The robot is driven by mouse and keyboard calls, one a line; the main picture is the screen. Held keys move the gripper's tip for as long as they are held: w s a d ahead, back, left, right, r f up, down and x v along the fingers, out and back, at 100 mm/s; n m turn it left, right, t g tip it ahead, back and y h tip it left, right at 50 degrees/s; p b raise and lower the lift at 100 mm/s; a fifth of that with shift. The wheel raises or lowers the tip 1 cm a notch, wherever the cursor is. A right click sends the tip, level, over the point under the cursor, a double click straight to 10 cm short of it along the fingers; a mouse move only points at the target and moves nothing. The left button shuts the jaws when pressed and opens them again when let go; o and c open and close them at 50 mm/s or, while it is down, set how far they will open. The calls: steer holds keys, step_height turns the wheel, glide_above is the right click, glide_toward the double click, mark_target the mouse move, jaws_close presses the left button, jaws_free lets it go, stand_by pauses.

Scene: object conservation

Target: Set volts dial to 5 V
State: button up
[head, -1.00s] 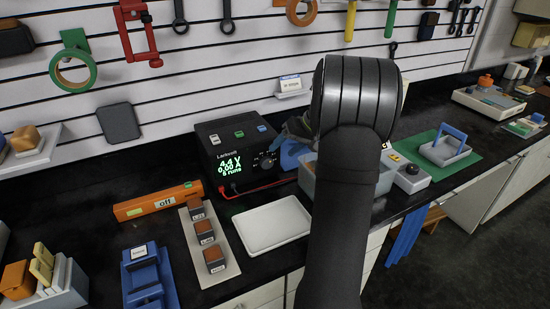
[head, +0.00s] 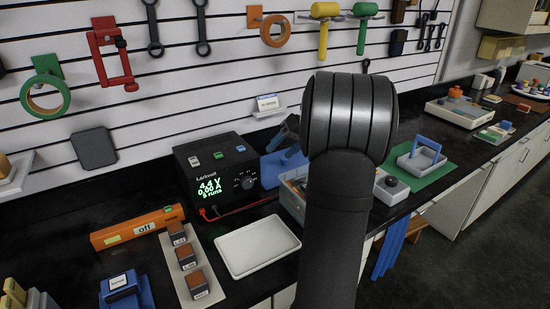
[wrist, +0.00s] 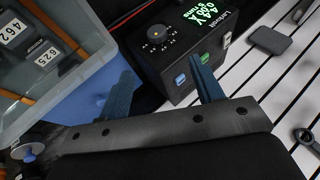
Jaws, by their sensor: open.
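The black power supply (head: 205,158) stands on the bench against the slatted wall. Its green display appears to read 4.4 V and 0.00 A. The round volts dial (head: 245,182) is on the right of its front panel. In the wrist view the dial (wrist: 157,33) shows near the top, left of the display, with a small yellow-orange centre. My gripper (wrist: 165,78) is open and empty. Its two blue fingers are apart, with the supply beyond them and the dial apart from both. In the head view my arm hides most of the gripper.
A grey-blue bin (head: 293,198) with labelled items stands right of the supply. A white tray (head: 258,246) lies in front. Red and black leads (head: 250,205) run from the supply.

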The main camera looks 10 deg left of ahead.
steer(key=s+a+f+m+t+y, duration=0.1)
steer(key=s+a+f+m+y, duration=0.4)
steer(key=s+f+m+y, duration=0.35)
steer(key=m+t+h, duration=0.4)
steer(key=m+t, duration=0.9)
steer(key=m, duration=0.1)
glide_toward(248, 185)
steer(key=shift+y, duration=0.25)
steer(key=x, duration=0.8)
steer(key=shift+w+f, duration=0.1)
steer(key=shift+w, duration=0.2)
steer(key=shift+m, duration=0.25)
steer(key=c, duration=1)
